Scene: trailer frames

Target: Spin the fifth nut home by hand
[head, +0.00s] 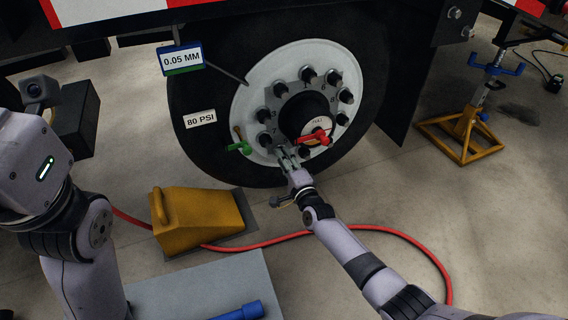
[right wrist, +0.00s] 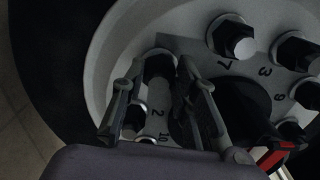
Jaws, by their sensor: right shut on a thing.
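The wheel's pale rim (head: 258,88) carries a ring of several dark nuts on studs, with numbers painted beside them. A dark hub (head: 297,112) stands out at its centre. My right gripper (head: 285,154) reaches up to the bottom of the ring. In the right wrist view its two fingers (right wrist: 160,68) are shut on a dark nut (right wrist: 159,64) at the rim. The fingers cover its sides, and I cannot tell its number. Another nut (right wrist: 231,38) sits by the painted 7. My left arm shows at the left, but its gripper is not visible.
A red-handled piece (head: 314,138) is on the hub and a green one (head: 240,147) at the rim's lower left. A yellow chock (head: 196,218), red hose (head: 275,241) and yellow jack stand (head: 462,134) are on the floor. A sign (head: 182,58) reads 0.05 MM.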

